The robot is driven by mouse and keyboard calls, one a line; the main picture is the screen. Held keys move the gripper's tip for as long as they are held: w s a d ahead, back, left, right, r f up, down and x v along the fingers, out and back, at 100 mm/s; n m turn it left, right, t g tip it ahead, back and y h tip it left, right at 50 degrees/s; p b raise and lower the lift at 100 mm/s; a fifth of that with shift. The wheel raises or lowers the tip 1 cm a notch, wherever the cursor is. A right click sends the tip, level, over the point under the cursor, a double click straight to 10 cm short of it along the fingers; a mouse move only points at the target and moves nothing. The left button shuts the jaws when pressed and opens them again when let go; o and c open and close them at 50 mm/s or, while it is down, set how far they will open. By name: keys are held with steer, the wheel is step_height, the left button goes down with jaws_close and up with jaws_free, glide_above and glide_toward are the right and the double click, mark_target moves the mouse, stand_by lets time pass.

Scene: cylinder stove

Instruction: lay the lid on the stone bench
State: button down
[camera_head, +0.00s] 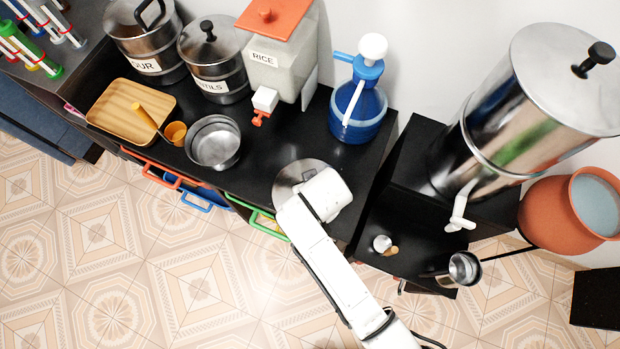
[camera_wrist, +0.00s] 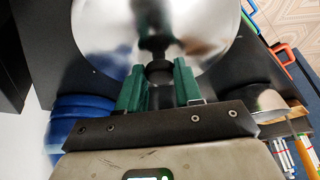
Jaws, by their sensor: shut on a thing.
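The lid (camera_head: 290,180) is a round shiny metal disc, partly hidden under my white arm in the head view. In the wrist view the lid (camera_wrist: 105,35) fills the upper middle, with its dark knob between my green fingers. My gripper (camera_wrist: 159,78) is shut on the lid by this knob. The stone bench (camera_head: 262,150) is the long black counter; the lid is over its front right part. The bench's dark top (camera_wrist: 45,70) also shows around the lid in the wrist view. I cannot tell whether the lid touches the bench.
A blue jug (camera_head: 358,112) stands behind the lid, right of the rice dispenser (camera_head: 285,60). An open metal pot (camera_head: 214,142) sits to the left, near a wooden tray (camera_head: 118,103). Coloured handles (camera_head: 262,222) stick out along the bench front. A tall steel dispenser (camera_head: 490,130) stands right.

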steer(key=c, duration=0.8)
jaws_free()
steer(key=shift+o, duration=0.2)
steer(key=v, duration=1.2)
steer(key=shift+p, duration=0.35)
steer(key=shift+d+r, duration=0.1)
steer(key=shift+d, duration=0.05)
steer(key=s+d+f+m+g+h, duration=0.1)
steer(key=s+d, duration=0.1)
steer(key=d, duration=0.6)
steer(key=s+d+f+m, duration=0.1)
steer(key=s+d+m, duration=0.1)
steer(key=d, duration=0.5)
steer(key=s+d+m+g+h, duration=0.1)
steer(key=s+d+m+g, duration=0.1)
steer(key=s+d, duration=0.9)
steer(key=shift+d+r+m, duration=0.2)
steer(key=shift+d+m, duration=0.1)
steer(key=shift+d, duration=0.1)
